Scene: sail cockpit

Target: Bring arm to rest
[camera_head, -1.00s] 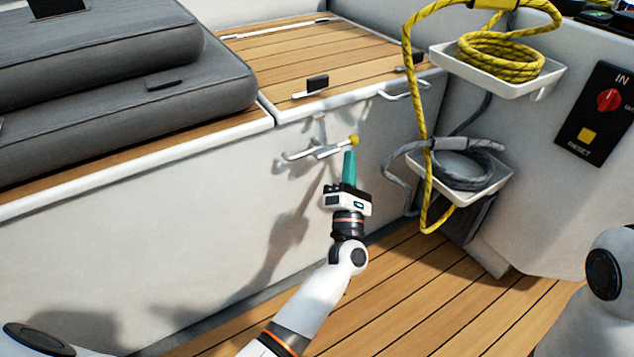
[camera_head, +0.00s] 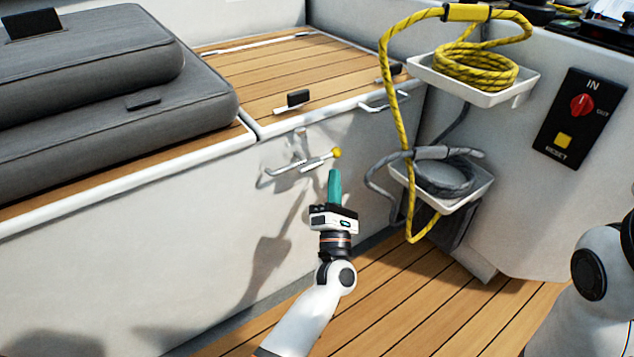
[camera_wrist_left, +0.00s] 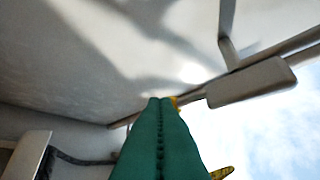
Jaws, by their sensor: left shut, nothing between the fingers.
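My left gripper (camera_head: 334,175) has teal fingers, pressed together and empty, pointing up in front of the white locker wall (camera_head: 130,260). Its fingertips are just below the yellow knob (camera_head: 337,153) of a metal handle (camera_head: 300,166) on that wall; I cannot tell whether they touch. In the left wrist view the shut teal fingers (camera_wrist_left: 161,102) fill the lower middle, with a bit of yellow at their tips. A white arm part of mine is at the right edge of the head view; the right gripper is not in view.
A yellow rope (camera_head: 470,68) lies coiled in an upper white tray (camera_head: 510,92) and hangs down past a lower tray (camera_head: 470,200) with grey rope (camera_head: 440,178). Grey cushions (camera_head: 110,100) lie on the bench. A black switch panel (camera_head: 577,118) is at right. The wooden floor (camera_head: 420,300) is clear.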

